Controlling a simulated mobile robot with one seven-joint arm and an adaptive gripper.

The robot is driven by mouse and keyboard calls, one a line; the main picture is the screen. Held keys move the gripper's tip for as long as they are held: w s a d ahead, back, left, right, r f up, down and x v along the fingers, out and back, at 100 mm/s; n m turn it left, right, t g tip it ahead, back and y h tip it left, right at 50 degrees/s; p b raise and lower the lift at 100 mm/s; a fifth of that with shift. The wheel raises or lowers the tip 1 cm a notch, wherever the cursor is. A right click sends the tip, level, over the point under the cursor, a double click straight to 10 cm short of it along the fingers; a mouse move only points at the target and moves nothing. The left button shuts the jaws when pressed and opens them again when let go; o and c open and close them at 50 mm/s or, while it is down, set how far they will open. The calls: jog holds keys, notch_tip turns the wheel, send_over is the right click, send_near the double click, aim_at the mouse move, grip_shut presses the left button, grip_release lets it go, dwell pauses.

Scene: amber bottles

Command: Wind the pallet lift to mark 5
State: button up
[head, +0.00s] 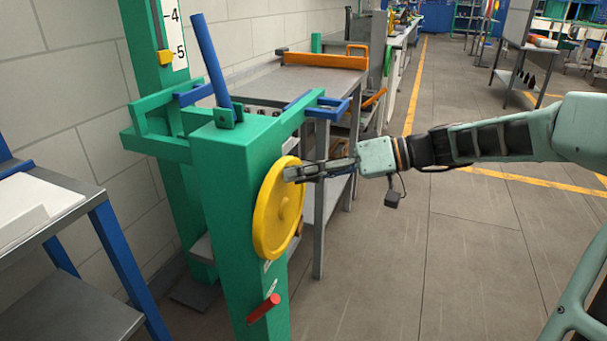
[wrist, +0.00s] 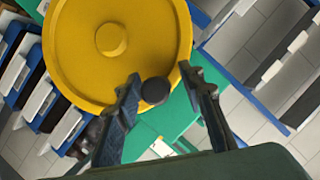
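The green lift frame (head: 235,170) carries a yellow handwheel (head: 268,220), whose face fills the top of the wrist view (wrist: 95,70). A dark round knob (wrist: 154,90) shows at the wheel's lower rim in the wrist view. My gripper (head: 292,174) is at the wheel's upper right rim in the head view. In the wrist view its fingers stand apart on either side of the knob, with gaps showing, so it looks open. A white scale (head: 175,30) shows marks 4 and 5. The yellow pointer (head: 165,57) sits beside mark 5; exact alignment is hard to tell.
A red handle (head: 263,308) sticks out low on the lift frame. A blue bar (head: 211,60) rises from its top. A blue-legged table (head: 60,225) stands at left, and a grey workbench (head: 320,80) behind. The floor at right (head: 450,270) is clear.

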jog(key=v, duration=1.2)
jog(key=shift+r, duration=0.1)
